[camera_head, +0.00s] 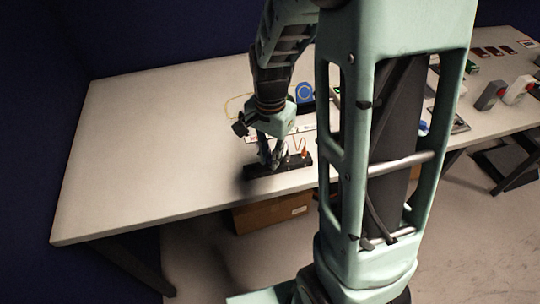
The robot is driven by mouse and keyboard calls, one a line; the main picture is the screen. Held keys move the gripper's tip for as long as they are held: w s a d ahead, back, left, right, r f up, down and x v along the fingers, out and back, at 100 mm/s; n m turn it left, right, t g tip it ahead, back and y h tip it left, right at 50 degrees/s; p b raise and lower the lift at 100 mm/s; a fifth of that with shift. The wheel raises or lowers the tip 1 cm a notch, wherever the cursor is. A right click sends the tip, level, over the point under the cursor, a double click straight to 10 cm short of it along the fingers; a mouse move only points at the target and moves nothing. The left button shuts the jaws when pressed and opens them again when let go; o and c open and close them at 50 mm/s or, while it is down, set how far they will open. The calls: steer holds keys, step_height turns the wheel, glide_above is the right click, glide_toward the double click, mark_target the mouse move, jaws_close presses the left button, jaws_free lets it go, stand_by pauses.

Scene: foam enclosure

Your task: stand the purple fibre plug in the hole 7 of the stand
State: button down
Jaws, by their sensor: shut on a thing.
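The black stand (296,163) is a long low bar near the front edge of the table. My gripper (269,163) points down over the left and middle part of the stand. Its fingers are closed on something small. The fingers and the low detail hide what it is, and I cannot make out a purple plug. I cannot tell whether the held thing touches the stand or is above it. An orange plug (304,153) stands at the right part of the stand. The hole numbers are too small to read.
A blue round-faced item (304,92) and a yellow cable (236,104) lie behind the gripper. My arm column hides the table's middle. Grey and white blocks with red parts (490,95) (518,89) stand at right. The table's left (140,140) is clear. A cardboard box (270,213) is below.

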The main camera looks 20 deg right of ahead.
steer(key=shift+f, duration=0.15)
steer(key=c, duration=1.8)
jaws_free()
step_height(320, 180, up, 12)
steer(key=shift+r, duration=0.1)
